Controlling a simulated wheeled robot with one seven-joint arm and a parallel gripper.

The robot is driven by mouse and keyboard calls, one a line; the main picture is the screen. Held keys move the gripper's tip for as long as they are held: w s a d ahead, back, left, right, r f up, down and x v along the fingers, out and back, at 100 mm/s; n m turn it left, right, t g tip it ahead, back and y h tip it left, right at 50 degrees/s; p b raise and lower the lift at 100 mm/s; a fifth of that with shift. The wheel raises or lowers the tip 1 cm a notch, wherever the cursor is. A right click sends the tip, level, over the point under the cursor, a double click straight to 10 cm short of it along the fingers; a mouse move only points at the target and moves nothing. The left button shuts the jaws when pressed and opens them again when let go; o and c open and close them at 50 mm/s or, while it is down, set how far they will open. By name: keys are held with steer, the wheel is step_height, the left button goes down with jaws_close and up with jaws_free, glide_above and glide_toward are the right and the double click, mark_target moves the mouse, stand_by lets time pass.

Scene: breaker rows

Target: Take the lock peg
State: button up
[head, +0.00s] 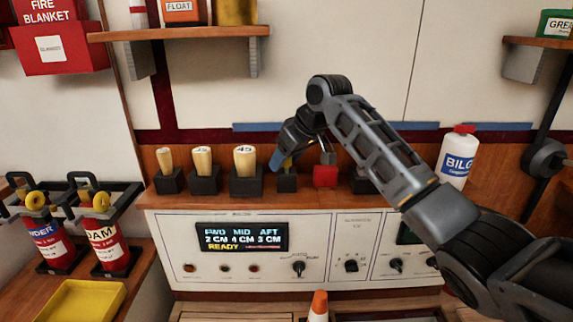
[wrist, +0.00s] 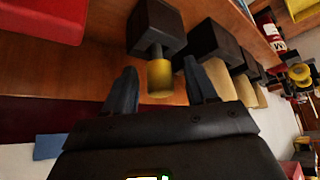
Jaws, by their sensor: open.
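A short yellow-headed peg on a thin grey stem, which looks like the lock peg (wrist: 160,78), stands in a black block (wrist: 156,25). In the head view, the peg (head: 288,162) is partly hidden by my gripper (head: 298,157), and its black block (head: 287,184) sits on the wooden ledge. In the wrist view, my gripper (wrist: 158,72) is open, with one finger on each side of the yellow head. Gaps show between the head and both fingers, so I see no grip on it.
Three numbered wooden pegs in black blocks, the nearest one (head: 245,160), stand left of the yellow peg. A red block (head: 325,177) is close on its right. A white bottle (head: 458,155) stands further right. A control panel (head: 330,250) lies below the ledge.

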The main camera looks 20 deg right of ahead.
steer(key=shift+c, duration=0.3)
jaws_close()
steer(key=shift+r, duration=0.15)
